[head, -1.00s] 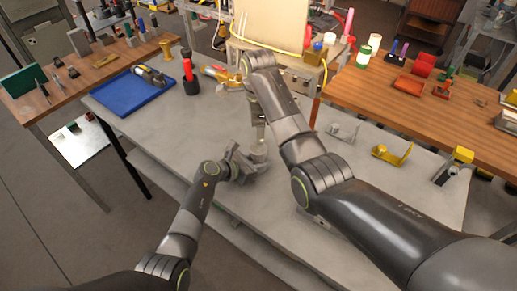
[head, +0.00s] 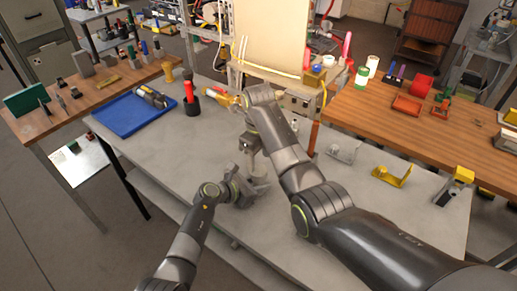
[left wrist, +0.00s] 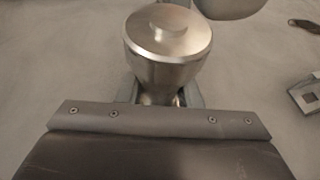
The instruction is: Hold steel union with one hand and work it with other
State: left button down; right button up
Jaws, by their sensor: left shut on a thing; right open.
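The steel union (left wrist: 168,50), a shiny metal piece with a round, flared top, stands upright in the left wrist view. In the head view it (head: 259,181) shows small, above the grey bench. My left gripper (head: 244,186) is shut on its lower part, and the grip itself is mostly hidden behind the union. My right gripper (head: 254,143) points down just above the union and is open. The gap between its fingers is too small to make out. A grey rounded part at the top edge of the left wrist view is cut off.
A grey bracket (head: 344,151) and a yellow bracket (head: 393,176) lie right. The bench front is clear.

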aim_at(259, 170)
jog(key=shift+f, duration=2.45)
